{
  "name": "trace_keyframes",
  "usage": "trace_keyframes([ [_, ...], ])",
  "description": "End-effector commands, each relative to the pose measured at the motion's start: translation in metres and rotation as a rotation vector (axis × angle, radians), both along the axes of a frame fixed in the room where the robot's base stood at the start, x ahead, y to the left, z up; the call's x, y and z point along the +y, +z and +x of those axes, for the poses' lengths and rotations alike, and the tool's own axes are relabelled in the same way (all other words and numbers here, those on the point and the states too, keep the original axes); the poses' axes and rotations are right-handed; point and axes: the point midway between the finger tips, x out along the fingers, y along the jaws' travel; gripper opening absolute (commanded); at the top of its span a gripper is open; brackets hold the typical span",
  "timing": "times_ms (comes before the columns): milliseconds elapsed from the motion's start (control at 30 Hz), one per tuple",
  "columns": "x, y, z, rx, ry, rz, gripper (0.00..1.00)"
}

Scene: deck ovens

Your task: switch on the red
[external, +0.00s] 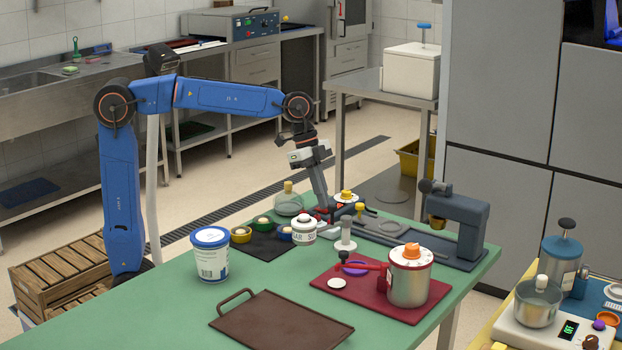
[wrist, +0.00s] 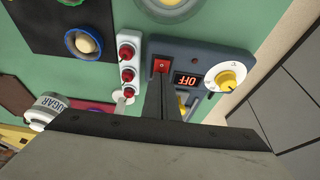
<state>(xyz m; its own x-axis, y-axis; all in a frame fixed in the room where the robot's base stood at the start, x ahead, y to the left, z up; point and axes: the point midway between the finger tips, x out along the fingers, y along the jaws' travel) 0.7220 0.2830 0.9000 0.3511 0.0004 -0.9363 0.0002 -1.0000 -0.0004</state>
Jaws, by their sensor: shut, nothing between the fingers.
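A red rocker switch (wrist: 162,66) sits on a dark blue-grey control box (wrist: 205,54) in the wrist view. Beside it, a small lit display (wrist: 187,80) reads OFF, upside down in this view. My gripper (wrist: 161,80) is shut and empty, with its fingertips right at the switch's lower edge. I cannot tell whether they touch it. In the external view my gripper (external: 324,216) points down low over the green table. The switch is not clearly visible there.
A white strip with red knobs (wrist: 128,68) lies close left of the box. A white dial with a yellow knob (wrist: 228,77) is on its right. A red board (external: 350,297) with a steel canister (external: 408,282) is in front.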

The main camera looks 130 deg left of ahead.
Motion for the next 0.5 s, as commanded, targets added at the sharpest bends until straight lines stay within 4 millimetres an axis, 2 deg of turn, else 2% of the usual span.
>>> trace_keyframes([
  [333, -0.0001, -0.0012, 0.0012, 0.010, -0.001, -0.001, 0.00],
  [500, -0.0008, -0.0077, 0.0078, 0.104, -0.006, -0.003, 0.00],
])
